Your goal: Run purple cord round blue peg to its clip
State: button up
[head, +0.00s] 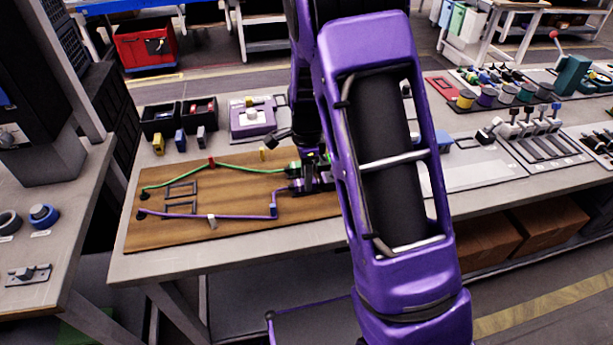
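The purple cord (178,215) starts at a dark anchor at the left of the wooden board (150,238). It runs right past a white peg (212,222) to the blue peg (273,210), bends there and turns up and right to my gripper. My gripper (300,187) is low over the board's right part and appears shut on the purple cord; its fingertips are small and partly dark. A green clip (294,167) shows just behind my gripper. My arm hides the board's right end, and I cannot make out a purple clip.
A green cord (235,168) runs behind the purple one, past a red peg (211,163). A yellow peg (263,154) stands at the back. Black bins (160,121) and a purple device (250,119) stand behind the board. A grey panel (475,168) lies right of my arm.

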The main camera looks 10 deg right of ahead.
jog(key=o, duration=0.4)
notch_tip(320, 180, up, 18)
jog(key=shift+f+p, duration=0.25)
jog(key=shift+p, duration=0.9)
